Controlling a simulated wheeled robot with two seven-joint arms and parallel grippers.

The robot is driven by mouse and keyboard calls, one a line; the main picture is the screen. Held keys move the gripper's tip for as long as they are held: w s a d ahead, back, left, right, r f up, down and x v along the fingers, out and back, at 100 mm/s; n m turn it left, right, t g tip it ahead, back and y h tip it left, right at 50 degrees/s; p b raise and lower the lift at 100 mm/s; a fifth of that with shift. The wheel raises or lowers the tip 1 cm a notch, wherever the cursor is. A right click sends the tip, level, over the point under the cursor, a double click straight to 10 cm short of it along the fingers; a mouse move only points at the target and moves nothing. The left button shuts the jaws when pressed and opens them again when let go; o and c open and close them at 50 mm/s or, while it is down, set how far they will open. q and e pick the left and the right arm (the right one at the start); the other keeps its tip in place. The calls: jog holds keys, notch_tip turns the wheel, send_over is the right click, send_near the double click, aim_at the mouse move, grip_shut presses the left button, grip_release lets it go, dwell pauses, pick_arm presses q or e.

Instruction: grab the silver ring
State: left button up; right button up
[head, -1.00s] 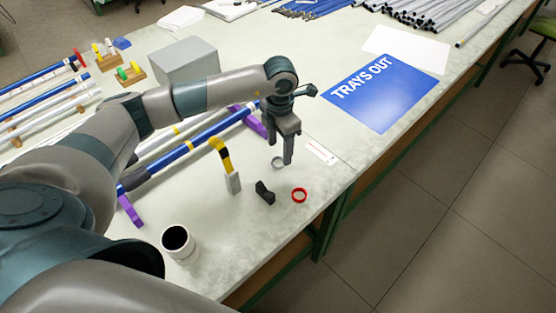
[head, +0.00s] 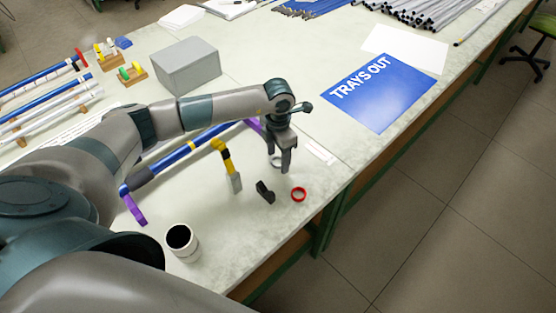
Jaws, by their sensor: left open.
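The silver ring (head: 275,162) lies flat on the pale table, partly hidden behind the fingers of my left gripper. My left gripper (head: 279,165) points down over the ring with its two fingers apart. The fingertips are close to the ring; I cannot tell whether they touch it or how far above the table they are. Nothing shows held between the fingers. My right gripper is not in the head view.
A red ring (head: 299,194) and a black block (head: 265,192) lie just in front of the gripper. A yellow-and-grey tool (head: 231,168) stands left of them. A white cup (head: 181,243) is near the front edge. A grey box (head: 187,66) and blue sign (head: 378,92) lie farther back.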

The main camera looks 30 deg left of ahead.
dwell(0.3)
pick_arm(q)
jog(key=c, duration=1.1)
jog(key=shift+c, duration=0.2)
jog(key=shift+r, duration=0.1)
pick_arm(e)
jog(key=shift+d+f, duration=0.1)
pick_arm(q)
jog(key=shift+r+b, duration=0.5)
jog(key=shift+r, duration=0.05)
notch_tip(320, 180, up, 2)
jog(key=shift+w+r+b, duration=0.1)
jog(key=shift+r+b, duration=0.1)
jog(key=shift+b, duration=0.45)
jog(key=s+d+r+b, duration=0.3)
jog(key=d+r, duration=0.4)
jog(key=d, duration=0.4)
jog(key=shift+s+r+b, duration=0.15)
jog(key=shift+s+b, duration=0.2)
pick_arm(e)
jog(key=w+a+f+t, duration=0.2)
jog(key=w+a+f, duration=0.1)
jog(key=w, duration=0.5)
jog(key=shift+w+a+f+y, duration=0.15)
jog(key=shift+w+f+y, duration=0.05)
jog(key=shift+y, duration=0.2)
